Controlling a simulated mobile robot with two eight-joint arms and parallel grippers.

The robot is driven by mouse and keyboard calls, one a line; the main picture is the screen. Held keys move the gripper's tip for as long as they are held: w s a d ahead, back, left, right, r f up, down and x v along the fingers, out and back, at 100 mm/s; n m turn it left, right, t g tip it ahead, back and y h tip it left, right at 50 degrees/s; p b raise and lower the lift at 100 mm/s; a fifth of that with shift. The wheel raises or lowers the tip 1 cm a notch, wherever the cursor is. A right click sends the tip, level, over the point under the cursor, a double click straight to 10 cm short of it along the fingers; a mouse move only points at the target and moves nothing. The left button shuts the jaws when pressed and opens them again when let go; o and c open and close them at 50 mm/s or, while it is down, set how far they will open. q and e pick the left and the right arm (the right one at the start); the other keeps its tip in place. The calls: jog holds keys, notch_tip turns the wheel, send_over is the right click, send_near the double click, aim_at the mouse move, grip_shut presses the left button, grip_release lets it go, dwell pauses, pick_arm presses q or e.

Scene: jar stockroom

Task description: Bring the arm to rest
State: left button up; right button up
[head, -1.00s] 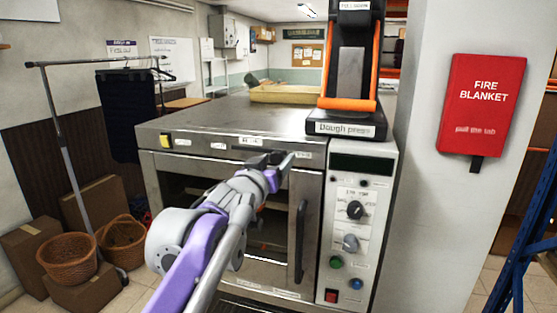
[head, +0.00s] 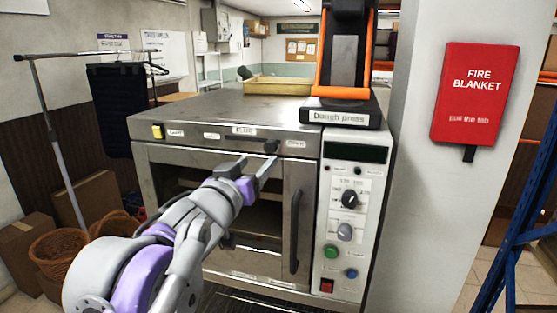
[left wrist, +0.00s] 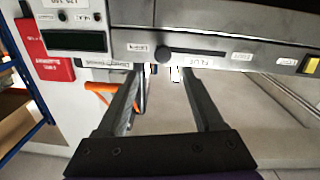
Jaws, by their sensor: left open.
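My left gripper (head: 254,168) is in front of the steel oven (head: 225,105), near the upper edge of its front. Its two fingers are apart, with nothing between them. In the left wrist view the open fingers (left wrist: 170,85) reach toward the oven's front strip, which appears upside down. A dark slider knob (head: 271,147) sits at the right end of a slot on that strip, just above the fingertips. I cannot tell whether the fingers touch the oven. My right gripper is not in view.
A dough press (head: 345,105) stands on the oven's right end, above a control panel (head: 348,215). A red fire blanket (head: 476,92) hangs on the pillar. A blue rack post (head: 525,210) stands at right. Baskets (head: 57,257) and a clothes rail (head: 50,130) are at left.

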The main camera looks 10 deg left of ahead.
pick_arm(q)
jog(key=s+a+f+g+y+p, duration=0.1)
jog(key=s+f+g, duration=0.15)
jog(key=f, duration=0.55)
jog(key=s+a+f+n+g+y, duration=0.15)
jog(key=s+f, duration=0.25)
jog(key=f, duration=0.4)
jog(key=s+a+f+g+y+p, duration=0.1)
jog(key=s+f+g, duration=0.25)
jog(key=f, duration=0.45)
jog(key=s+d+f+m+g+h, duration=0.1)
jog(key=s+d+f+g, duration=0.1)
jog(key=s+f, duration=0.5)
jog(key=s+d+f+m+g+h, duration=0.1)
jog(key=s+f+g, duration=0.2)
jog(key=s+f, duration=0.5)
notch_tip(320, 180, down, 3)
jog(key=shift+d+r, duration=0.1)
jog(key=shift+d, duration=0.3)
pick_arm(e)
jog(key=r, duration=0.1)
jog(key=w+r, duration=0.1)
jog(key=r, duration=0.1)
pick_arm(q)
jog(key=shift+m, duration=0.25)
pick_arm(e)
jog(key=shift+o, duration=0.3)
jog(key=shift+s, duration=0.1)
pick_arm(q)
jog(key=shift+s, duration=0.1)
